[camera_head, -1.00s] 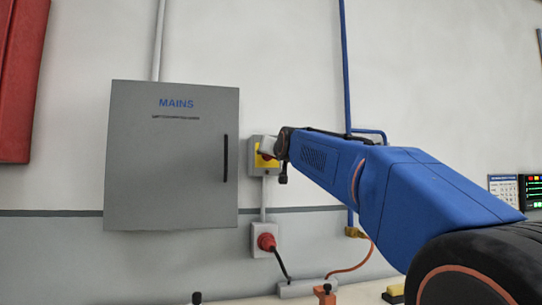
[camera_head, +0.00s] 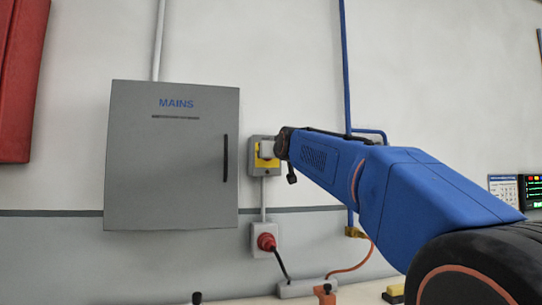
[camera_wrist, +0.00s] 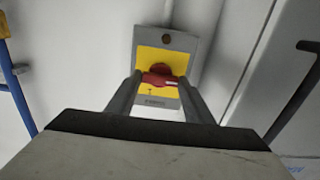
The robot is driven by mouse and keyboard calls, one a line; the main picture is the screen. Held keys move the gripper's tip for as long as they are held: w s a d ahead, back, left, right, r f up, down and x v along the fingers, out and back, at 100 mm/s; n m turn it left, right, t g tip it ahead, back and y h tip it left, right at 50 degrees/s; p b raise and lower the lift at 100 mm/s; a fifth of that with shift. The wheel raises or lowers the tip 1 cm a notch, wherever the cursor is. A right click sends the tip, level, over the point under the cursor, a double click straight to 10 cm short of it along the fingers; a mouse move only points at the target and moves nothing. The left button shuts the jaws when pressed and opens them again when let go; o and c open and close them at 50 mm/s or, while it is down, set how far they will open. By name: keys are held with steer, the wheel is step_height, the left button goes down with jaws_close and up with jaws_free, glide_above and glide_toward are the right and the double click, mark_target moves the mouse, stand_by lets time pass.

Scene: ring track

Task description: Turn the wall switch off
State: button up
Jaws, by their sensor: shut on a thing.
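The wall switch (camera_head: 257,170) is a grey box with a yellow plate on the wall, right beside the grey MAINS cabinet. In the wrist view the switch plate (camera_wrist: 179,62) shows with its red knob (camera_wrist: 160,78) in the middle. My gripper (camera_wrist: 159,84) has its two fingers on either side of the red knob and is shut on it. In the head view my gripper (camera_head: 266,150) covers much of the switch, and the knob is hidden there.
The MAINS cabinet (camera_head: 170,180) with a black handle stands left of the switch. Below is a red plug (camera_head: 266,242) in a grey socket. A blue pipe (camera_head: 345,70) runs down the wall to the right, and a red box (camera_head: 20,80) hangs at far left.

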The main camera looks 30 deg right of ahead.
steer(key=shift+f, duration=0.15)
steer(key=o, duration=1)
steer(key=shift+o, duration=0.2)
steer(key=v, duration=1.7)
steer(key=shift+s, duration=0.2)
